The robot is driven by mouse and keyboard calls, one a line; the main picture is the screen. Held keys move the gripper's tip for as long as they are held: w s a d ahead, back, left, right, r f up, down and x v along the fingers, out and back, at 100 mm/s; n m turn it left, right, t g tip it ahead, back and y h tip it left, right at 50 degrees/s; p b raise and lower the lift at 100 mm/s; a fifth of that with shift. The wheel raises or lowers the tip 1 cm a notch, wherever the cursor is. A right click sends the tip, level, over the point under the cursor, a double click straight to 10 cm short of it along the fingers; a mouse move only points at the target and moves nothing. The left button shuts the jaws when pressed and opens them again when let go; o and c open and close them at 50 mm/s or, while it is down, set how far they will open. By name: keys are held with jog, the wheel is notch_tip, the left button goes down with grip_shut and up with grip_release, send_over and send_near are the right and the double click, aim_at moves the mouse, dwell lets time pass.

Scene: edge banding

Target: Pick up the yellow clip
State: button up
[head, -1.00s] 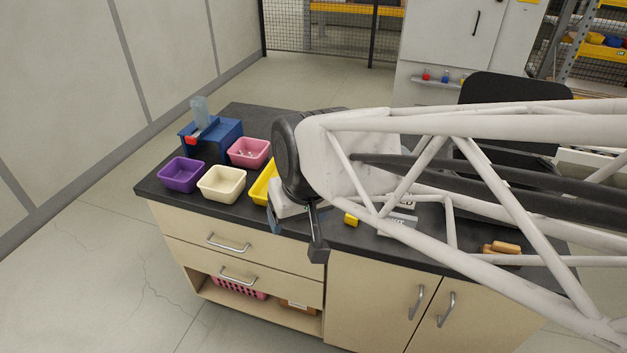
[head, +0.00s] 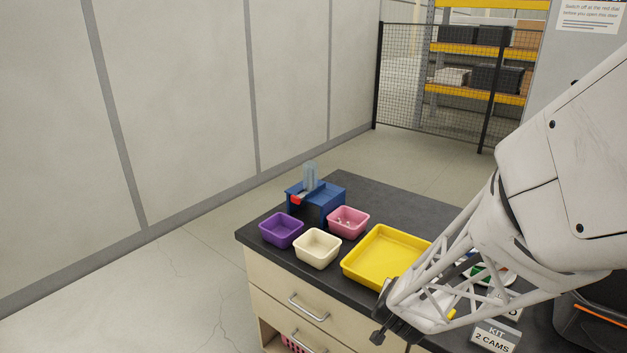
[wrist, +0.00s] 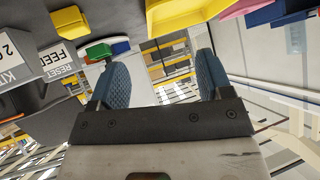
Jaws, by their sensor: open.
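A small yellow block, which looks like the yellow clip (wrist: 70,22), shows at the top left of the wrist view, beside the label signs. In the head view a small yellow bit (head: 452,314) shows at the edge of my arm, mostly hidden. My gripper (wrist: 163,75) is open, with its two blue-padded fingers apart and nothing between them. The clip lies off to the left of the fingers in the wrist view. In the head view a dark finger of my gripper (head: 379,336) shows at the front edge of the worktop; the rest is hidden by the arm.
A yellow tray (head: 372,269), cream bin (head: 317,257), purple bin (head: 281,238) and pink bin (head: 348,228) stand left of my arm. A blue device (head: 325,192) stands behind them. A "KIT 2 CAMS" sign (head: 495,337) and green and red pieces (wrist: 100,51) are near the clip.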

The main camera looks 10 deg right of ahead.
jog(key=s+d+f+m+h, duration=0.1)
jog(key=d+f+h, duration=0.1)
jog(key=s+d+f+m+g+h, duration=0.1)
jog(key=d+f+h, duration=0.1)
jog(key=d, duration=0.1)
jog(key=s+d+f+h, duration=0.1)
jog(key=d+f+h, duration=0.1)
jog(key=d, duration=0.1)
jog(key=shift+s+f+m, duration=0.25)
jog(key=shift+f+m, duration=0.1)
jog(key=shift+m, duration=0.05)
jog(key=shift+s+d+f, duration=0.15)
jog(key=shift+s+d, duration=0.05)
jog(key=shift+x, duration=1.25)
jog(key=shift+d+g, duration=0.15)
jog(key=shift+g, duration=0.15)
jog(key=shift+x, duration=2.5)
jog(key=shift+w, duration=0.1)
jog(key=shift+c, duration=0.4)
jog(key=c, duration=0.9)
